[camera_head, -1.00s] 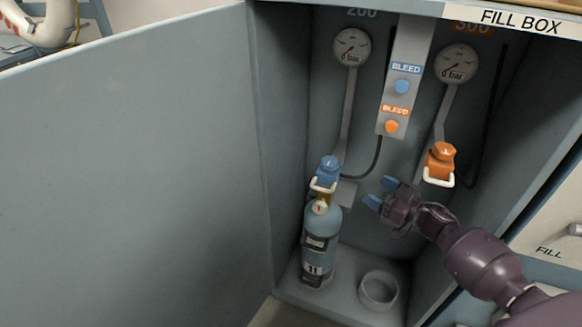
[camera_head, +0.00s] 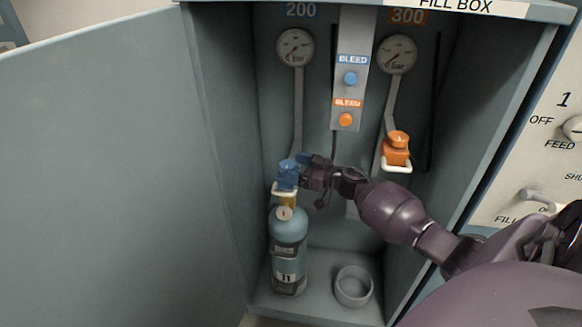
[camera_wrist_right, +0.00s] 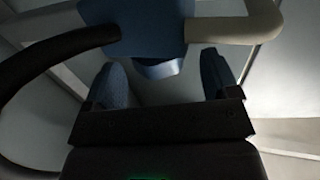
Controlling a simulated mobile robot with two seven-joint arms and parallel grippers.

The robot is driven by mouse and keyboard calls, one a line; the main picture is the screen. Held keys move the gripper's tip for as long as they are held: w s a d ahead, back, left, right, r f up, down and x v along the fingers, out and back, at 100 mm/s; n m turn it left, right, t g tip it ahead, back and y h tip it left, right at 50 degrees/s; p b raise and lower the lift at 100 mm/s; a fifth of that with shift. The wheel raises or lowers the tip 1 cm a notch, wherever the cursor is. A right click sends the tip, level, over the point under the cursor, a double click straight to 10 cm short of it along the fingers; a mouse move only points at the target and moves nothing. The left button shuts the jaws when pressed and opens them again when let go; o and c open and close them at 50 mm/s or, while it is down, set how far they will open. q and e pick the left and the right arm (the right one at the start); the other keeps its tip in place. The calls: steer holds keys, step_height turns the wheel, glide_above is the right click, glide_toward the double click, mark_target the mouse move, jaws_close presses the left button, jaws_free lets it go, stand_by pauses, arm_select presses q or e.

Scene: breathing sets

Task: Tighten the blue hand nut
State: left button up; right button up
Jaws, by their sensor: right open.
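The blue hand nut (camera_head: 289,166) sits on top of the blue connector (camera_head: 286,181), above the blue-grey cylinder (camera_head: 288,240) marked 11. My right gripper (camera_head: 304,159) reaches in from the right, its blue fingertips close beside the nut. In the right wrist view the blue connector (camera_wrist_right: 135,18) fills the top, and a smaller blue part, apparently the nut (camera_wrist_right: 158,69), shows just ahead of the gap between the open fingers (camera_wrist_right: 164,80). I cannot tell whether the fingers touch it. My left gripper is not in view.
An orange connector (camera_head: 396,155) hangs to the right. Two gauges (camera_head: 295,47) and a bleed panel (camera_head: 351,60) are on the back wall. An empty ring holder (camera_head: 353,287) stands on the cabinet floor. The open door (camera_head: 100,170) is at the left, and the right cabinet edge is near my arm.

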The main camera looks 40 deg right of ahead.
steer(key=shift+w+a, duration=0.25)
steer(key=shift+w, duration=0.3)
steer(key=shift+c, duration=0.5)
